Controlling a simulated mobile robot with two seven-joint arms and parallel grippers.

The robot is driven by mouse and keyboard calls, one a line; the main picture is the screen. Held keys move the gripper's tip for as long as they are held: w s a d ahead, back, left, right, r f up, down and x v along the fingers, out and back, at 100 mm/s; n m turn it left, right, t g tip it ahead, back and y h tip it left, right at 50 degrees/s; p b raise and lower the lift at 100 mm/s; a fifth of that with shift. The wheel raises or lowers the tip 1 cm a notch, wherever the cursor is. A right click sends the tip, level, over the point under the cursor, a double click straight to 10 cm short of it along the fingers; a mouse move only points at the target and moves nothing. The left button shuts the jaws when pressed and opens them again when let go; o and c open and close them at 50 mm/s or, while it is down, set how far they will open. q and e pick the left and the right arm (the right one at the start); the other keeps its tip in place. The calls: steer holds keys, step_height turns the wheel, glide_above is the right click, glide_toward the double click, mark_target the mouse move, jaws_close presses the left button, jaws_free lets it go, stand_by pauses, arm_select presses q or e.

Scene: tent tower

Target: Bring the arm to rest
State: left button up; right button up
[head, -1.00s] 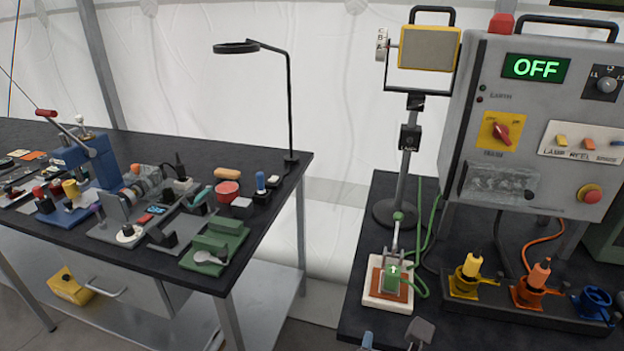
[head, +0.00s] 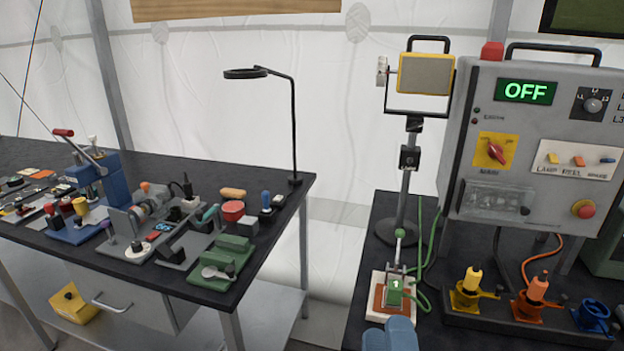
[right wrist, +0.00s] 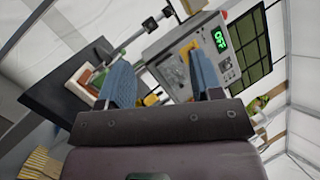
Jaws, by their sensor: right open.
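My right gripper (head: 390,336) shows at the bottom edge of the head view, in front of the green clamp block (head: 394,291) on its white base. In the right wrist view its two blue fingers (right wrist: 162,85) stand apart with nothing between them. Beyond the fingers, the wrist view shows the grey control panel (right wrist: 185,50), tilted, and the dark table (right wrist: 58,95). My left gripper is in neither view.
The panel (head: 540,140) reads OFF above yellow, orange and blue plugs and sockets. A lamp stand (head: 405,190) rises behind the clamp. The left bench (head: 265,240) carries tools and a ring lamp (head: 292,130). A gap separates the two tables.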

step_height(320, 180, down, 16)
steer(key=s+d+n+g+y, duration=0.1)
steer(key=n+g+y, duration=0.2)
steer(key=n, duration=0.7)
steer(key=d+n+g+y, duration=0.2)
steer(key=n+g+y, duration=0.1)
steer(key=n, duration=0.6)
steer(key=s+d+f+n+g+h, duration=0.4)
steer(key=s+d+f, duration=0.5)
steer(key=d+f, duration=0.5)
steer(key=shift+s+d+f+g+h, duration=0.2)
steer(key=shift+s+g+h, duration=0.25)
steer(key=shift+h, duration=0.25)
steer(key=shift+w, duration=0.1)
